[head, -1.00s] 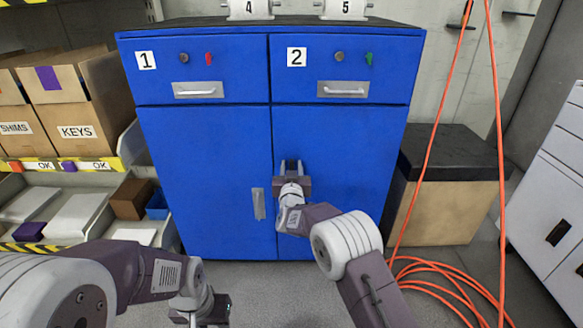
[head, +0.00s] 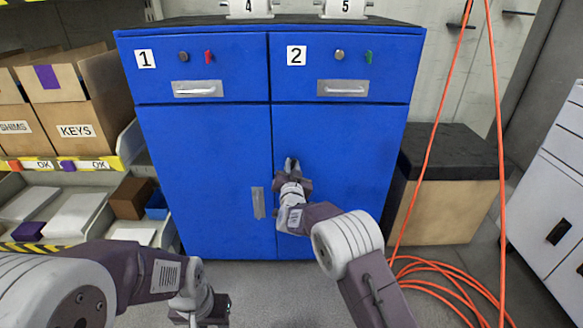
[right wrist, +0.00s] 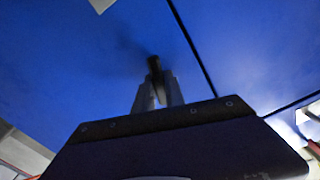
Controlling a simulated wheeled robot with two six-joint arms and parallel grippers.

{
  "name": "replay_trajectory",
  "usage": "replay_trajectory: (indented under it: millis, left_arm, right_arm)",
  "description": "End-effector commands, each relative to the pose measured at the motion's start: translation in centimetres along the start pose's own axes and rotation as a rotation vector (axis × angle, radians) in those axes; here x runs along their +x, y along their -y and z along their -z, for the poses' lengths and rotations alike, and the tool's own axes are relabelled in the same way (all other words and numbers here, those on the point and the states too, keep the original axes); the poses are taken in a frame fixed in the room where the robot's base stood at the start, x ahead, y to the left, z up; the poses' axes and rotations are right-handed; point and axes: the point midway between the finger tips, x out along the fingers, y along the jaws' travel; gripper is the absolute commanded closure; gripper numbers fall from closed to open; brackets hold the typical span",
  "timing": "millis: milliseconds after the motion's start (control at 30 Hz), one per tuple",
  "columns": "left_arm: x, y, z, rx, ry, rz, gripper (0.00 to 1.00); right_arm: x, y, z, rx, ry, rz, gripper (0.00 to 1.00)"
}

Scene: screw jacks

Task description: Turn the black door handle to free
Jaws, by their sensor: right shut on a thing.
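The black door handle (right wrist: 154,66) shows in the right wrist view as a small dark piece between the fingertips, against the blue right-hand door (head: 345,165) of the cabinet. In the head view my right gripper hides most or all of it. My right gripper (head: 291,165) is shut on the handle, near the door's inner edge, and is rolled to a tilt. It also shows in the right wrist view (right wrist: 157,88). My left gripper (head: 205,312) is low at the bottom of the head view, away from the cabinet; its fingers are not clear.
Drawers 1 (head: 197,88) and 2 (head: 343,88) are closed above the doors. A plain grey handle (head: 258,202) is on the left door (head: 205,165). Shelves with cardboard boxes (head: 72,105) stand left. A black-topped box (head: 450,185) and orange cable (head: 445,275) are right.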

Motion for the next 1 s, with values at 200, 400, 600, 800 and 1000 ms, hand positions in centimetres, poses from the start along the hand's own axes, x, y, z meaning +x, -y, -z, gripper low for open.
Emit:
replay_trajectory:
  millis: [200,400,600,800,1000]
  left_arm:
    - [0.8,0.0,-0.1,0.000,0.000,0.000,0.64]
    - [1.6,0.0,-0.2,0.000,0.000,0.000,0.64]
    - [2.7,0.1,-0.3,0.000,0.000,0.000,0.64]
    - [4.0,0.1,-0.4,0.000,0.000,0.000,0.64]
    - [5.3,0.1,-0.5,0.000,0.000,0.000,0.64]
  right_arm:
    - [0.0,-0.2,-0.1,0.206,-0.002,0.000,1.00]
    - [0.0,-0.4,-0.1,0.396,-0.003,0.000,1.00]
    - [0.0,-0.5,-0.2,0.587,-0.003,0.000,1.00]
    - [0.0,-0.7,-0.4,0.775,-0.003,0.001,1.00]
    - [0.0,-0.8,-0.5,0.948,-0.004,0.000,1.00]
